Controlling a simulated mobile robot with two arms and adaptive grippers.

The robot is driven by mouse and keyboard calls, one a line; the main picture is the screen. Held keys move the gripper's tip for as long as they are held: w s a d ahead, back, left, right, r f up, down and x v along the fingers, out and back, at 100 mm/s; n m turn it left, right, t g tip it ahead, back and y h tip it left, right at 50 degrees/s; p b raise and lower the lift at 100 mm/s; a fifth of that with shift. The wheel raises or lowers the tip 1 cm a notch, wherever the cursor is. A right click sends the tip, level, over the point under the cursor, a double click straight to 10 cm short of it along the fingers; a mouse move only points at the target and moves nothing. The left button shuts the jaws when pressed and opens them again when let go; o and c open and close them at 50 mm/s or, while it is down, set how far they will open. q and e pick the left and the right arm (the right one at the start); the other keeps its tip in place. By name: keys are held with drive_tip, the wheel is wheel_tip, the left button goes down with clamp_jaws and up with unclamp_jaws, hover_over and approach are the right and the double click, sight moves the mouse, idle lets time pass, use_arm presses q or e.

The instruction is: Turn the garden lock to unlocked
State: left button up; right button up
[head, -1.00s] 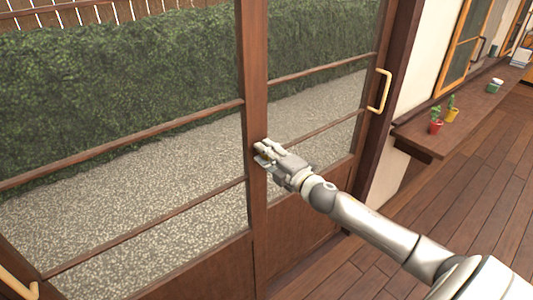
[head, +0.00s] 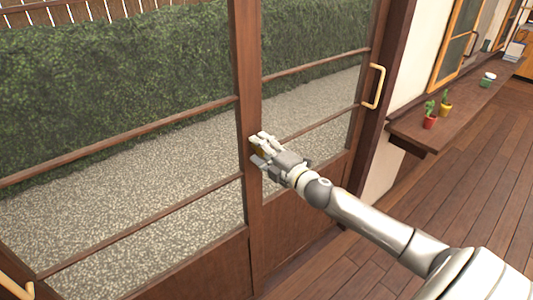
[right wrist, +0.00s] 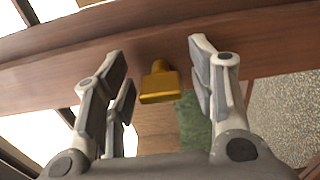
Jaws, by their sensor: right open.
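The garden lock (right wrist: 160,82) is a small brass-yellow knob on the brown wooden door stile (head: 249,90). In the right wrist view it stands out from the wood, between the two fingers and apart from both. My right gripper (right wrist: 157,75) is open around the knob's sides. In the head view my right gripper (head: 258,150) is at the stile, and a bit of yellow lock shows between its fingers. The rest of the lock is hidden there. My left gripper is not in view.
Glass panels with wooden bars flank the stile, with gravel and a hedge (head: 110,80) beyond. Yellow door handles (head: 375,87) sit at the far right and lower left. A wooden shelf (head: 450,115) with small potted plants runs along the right wall. The wooden floor is clear.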

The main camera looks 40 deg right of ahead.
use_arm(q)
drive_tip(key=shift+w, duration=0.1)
use_arm(e)
drive_tip(key=s, duration=1.2)
drive_tip(key=shift+d, duration=0.45)
drive_tip(key=s+d+f+m+g+h, duration=0.2)
drive_tip(key=d+f+m, duration=0.15)
drive_tip(key=f, duration=0.75)
drive_tip(key=s+d+f+m+g+h, duration=0.2)
drive_tip(key=d+f+m+g, duration=0.15)
drive_tip(key=f, duration=0.85)
drive_tip(key=s+a+f+m+g, duration=0.15)
drive_tip(key=s+f, duration=0.25)
drive_tip(key=f, duration=0.4)
drive_tip(key=s+a+f+m+g, duration=0.1)
drive_tip(key=s+f+m+g, duration=0.2)
drive_tip(key=f, duration=0.6)
drive_tip(key=s+a+f+m+g, duration=0.1)
drive_tip(key=s+a+f+g, duration=0.1)
drive_tip(key=s+a+f, duration=0.4)
drive_tip(key=s+a+f+m+g+y, duration=0.1)
drive_tip(key=s+a+f, duration=0.6)
drive_tip(key=s, duration=0.7)
drive_tip(key=s+a+f+m+g+y, duration=0.1)
drive_tip(key=s+a+f+m+g, duration=0.2)
drive_tip(key=s+a+f, duration=0.4)
drive_tip(key=s+f+g, duration=0.1)
drive_tip(key=s, duration=0.2)
drive_tip(key=shift+s+f, duration=0.2)
drive_tip(key=shift+f, duration=0.1)
